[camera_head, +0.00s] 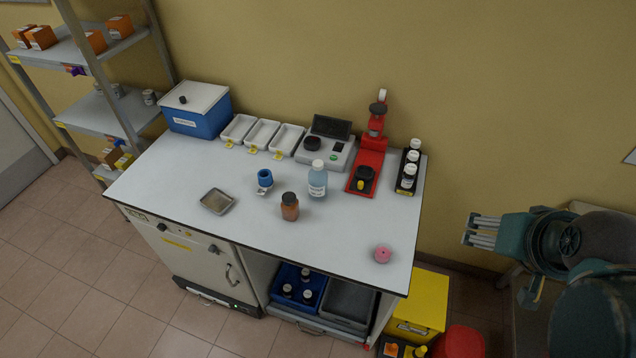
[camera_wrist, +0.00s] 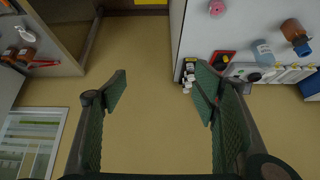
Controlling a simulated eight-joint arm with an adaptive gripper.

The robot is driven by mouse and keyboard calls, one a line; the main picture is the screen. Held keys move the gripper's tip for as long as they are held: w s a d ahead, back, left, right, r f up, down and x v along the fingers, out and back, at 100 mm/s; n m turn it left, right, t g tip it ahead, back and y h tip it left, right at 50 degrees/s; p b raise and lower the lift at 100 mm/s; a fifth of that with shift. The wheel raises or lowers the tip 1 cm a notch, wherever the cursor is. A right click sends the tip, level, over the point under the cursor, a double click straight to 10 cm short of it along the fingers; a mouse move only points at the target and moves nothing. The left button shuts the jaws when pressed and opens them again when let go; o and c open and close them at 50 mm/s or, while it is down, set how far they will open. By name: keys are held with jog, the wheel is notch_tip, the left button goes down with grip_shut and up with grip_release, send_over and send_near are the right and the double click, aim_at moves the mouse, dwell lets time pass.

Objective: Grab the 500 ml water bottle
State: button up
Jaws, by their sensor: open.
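The water bottle (camera_head: 317,182) is pale blue and clear, with a white cap and a white label. It stands upright near the middle of the white bench, in front of the balance. In the wrist view the bottle (camera_wrist: 263,50) shows at the upper right, outside the space between the fingers. My gripper (camera_head: 481,232) is to the right of the bench, well apart from the bottle. In the wrist view its two green-padded fingers (camera_wrist: 160,97) are spread wide with nothing between them.
A brown bottle (camera_head: 290,207) and a small blue-topped item (camera_head: 265,179) stand close to the water bottle. Behind it are the balance (camera_head: 325,148) and a red press (camera_head: 369,160); a black rack of bottles (camera_head: 408,178) is at right. A pink item (camera_head: 382,254) lies near the front edge.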

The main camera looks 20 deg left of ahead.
jog(key=w+a+r+m+g+y, duration=0.1)
jog(key=w+a+r+m+g, duration=0.1)
jog(key=w+a+m, duration=0.55)
jog(key=m+g, duration=0.4)
jog(key=m, duration=0.3)
send_over(318, 163)
jog(key=s+d, duration=0.2)
jog(key=d, duration=1.1)
notch_tip(318, 163, down, 11)
jog(key=a+f+m, duration=0.1)
jog(key=a+f, duration=0.2)
jog(key=a, duration=0.1)
jog(key=w+a+f+m, duration=0.1)
jog(key=a+f, duration=0.3)
jog(key=w+a+f+m+g+h, duration=0.1)
jog(key=a+f, duration=0.2)
jog(key=a, duration=0.1)
jog(key=shift+w+a+f+m, duration=0.1)
jog(key=shift+a+f+m, duration=0.15)
jog(key=shift+f, duration=0.1)
jog(key=shift+a+f, duration=0.3)
jog(key=shift+a, duration=0.05)
jog(key=shift+f, duration=0.15)
jog(key=shift+f, duration=1.15)
jog(key=shift+f, duration=0.1)
